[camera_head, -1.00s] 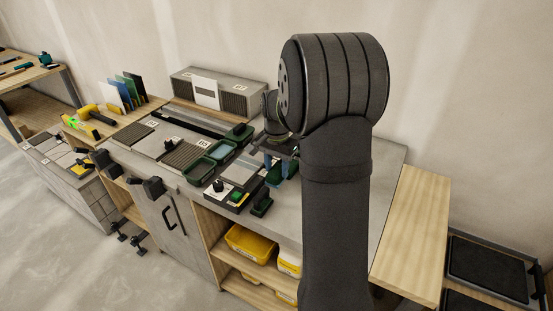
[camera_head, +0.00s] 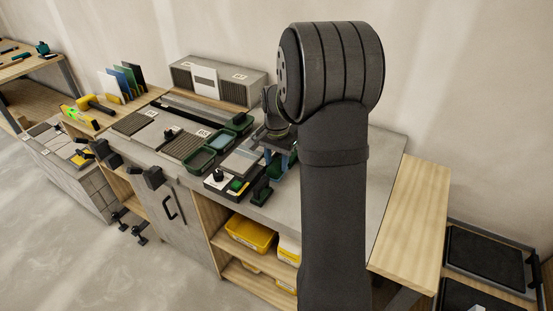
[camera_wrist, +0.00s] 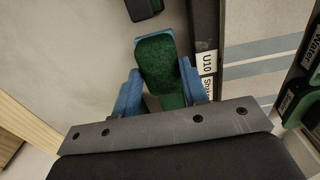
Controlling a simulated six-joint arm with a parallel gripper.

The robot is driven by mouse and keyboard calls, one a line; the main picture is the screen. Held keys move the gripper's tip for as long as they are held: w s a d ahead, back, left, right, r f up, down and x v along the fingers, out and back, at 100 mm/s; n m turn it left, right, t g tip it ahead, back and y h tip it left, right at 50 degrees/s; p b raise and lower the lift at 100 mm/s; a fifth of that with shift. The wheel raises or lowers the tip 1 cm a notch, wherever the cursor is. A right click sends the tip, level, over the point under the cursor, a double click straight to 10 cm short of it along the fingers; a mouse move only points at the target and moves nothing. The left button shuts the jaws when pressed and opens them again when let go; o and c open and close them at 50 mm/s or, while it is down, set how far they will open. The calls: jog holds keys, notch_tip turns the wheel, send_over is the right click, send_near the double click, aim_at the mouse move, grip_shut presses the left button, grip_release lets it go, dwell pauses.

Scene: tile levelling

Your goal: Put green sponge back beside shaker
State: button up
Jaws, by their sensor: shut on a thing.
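My gripper (camera_wrist: 160,72) is shut on the green sponge (camera_wrist: 160,70), which sits between its two blue fingers in the wrist view. In the head view my gripper (camera_head: 277,160) is above the right part of the grey worktop, with the sponge mostly hidden by the fingers. A black edge beside it carries a label (camera_wrist: 206,70) reading "U10 Sha…", partly hidden by a finger. I cannot clearly identify the shaker. A dark block with green (camera_head: 262,190) stands just front-left of the gripper; a similar dark piece (camera_wrist: 142,8) shows at the top of the wrist view.
A tray with a black knob (camera_head: 218,175) lies left of the gripper. Green bins (camera_head: 202,160) stand further left. A bin labelled "Water" (camera_wrist: 312,45) is at right in the wrist view. The worktop (camera_head: 285,212) in front is bare.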

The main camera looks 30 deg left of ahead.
jog(key=shift+f, duration=1.15)
jog(key=o, duration=1.3)
jog(key=shift+a, duration=0.1)
jog(key=shift+c, duration=0.3)
jog(key=shift+r, duration=0.5)
jog(key=shift+o, duration=0.4)
jog(key=shift+r, duration=3.55)
jog(key=shift+f, duration=3.85)
jog(key=shift+o, duration=0.2)
